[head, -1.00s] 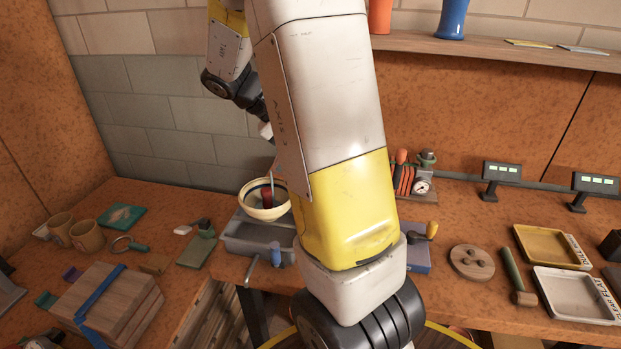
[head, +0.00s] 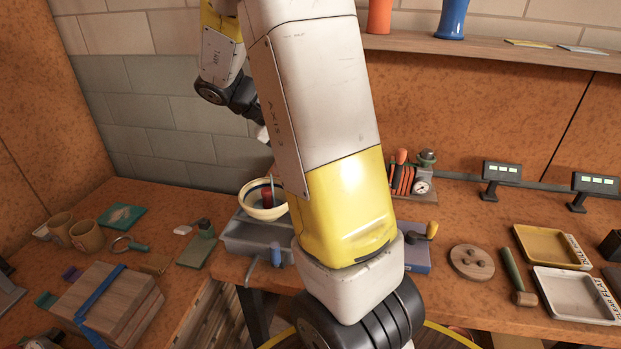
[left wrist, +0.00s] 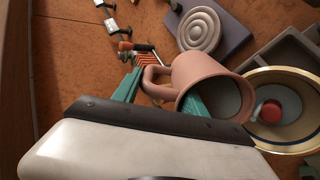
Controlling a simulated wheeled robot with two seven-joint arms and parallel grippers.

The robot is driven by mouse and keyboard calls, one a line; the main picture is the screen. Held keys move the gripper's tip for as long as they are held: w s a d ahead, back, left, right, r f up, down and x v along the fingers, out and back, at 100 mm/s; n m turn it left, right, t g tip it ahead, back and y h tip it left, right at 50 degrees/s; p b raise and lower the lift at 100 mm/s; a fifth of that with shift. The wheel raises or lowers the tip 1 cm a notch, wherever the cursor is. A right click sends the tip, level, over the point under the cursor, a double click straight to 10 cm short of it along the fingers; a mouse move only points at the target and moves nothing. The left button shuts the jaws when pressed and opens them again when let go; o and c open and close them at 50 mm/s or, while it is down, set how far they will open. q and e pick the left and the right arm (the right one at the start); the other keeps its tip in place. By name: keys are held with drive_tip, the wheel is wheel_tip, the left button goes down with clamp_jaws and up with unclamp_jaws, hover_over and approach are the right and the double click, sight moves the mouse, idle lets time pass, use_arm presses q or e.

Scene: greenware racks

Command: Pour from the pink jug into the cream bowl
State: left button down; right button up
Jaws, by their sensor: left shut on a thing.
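The pink jug (left wrist: 199,73) is in the left wrist view, tilted, with its dark open mouth towards the lower right. My left gripper (left wrist: 160,88) is shut on the jug at its handle side, with one teal finger on each side of the handle. The cream bowl (left wrist: 262,137), with dark and tan bands, is just right of the jug's mouth. In the head view the bowl (head: 250,209) stands upright on a grey box. A red thing with a grey stem (left wrist: 270,111) is in the bowl. My arm hides the jug and the left gripper in the head view.
The grey box (head: 240,243) lies under the bowl. Mugs (head: 88,236) and wooden blocks (head: 105,300) stand to the left. A round disc (head: 471,262), mallet (head: 515,275) and trays (head: 575,295) lie to the right. A shelf (head: 480,47) runs above.

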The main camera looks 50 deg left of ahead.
use_arm(q)
drive_tip(key=shift+s+a+t, duration=0.15)
drive_tip(key=shift+s+t, duration=0.1)
drive_tip(key=shift+t, duration=0.15)
idle(1.7)
drive_tip(key=shift+s+a+r+t+h, duration=0.2)
drive_tip(key=shift+s+r+t+h, duration=0.1)
drive_tip(key=shift+r+t+h, duration=0.25)
idle(1.9)
drive_tip(key=shift+f, duration=0.15)
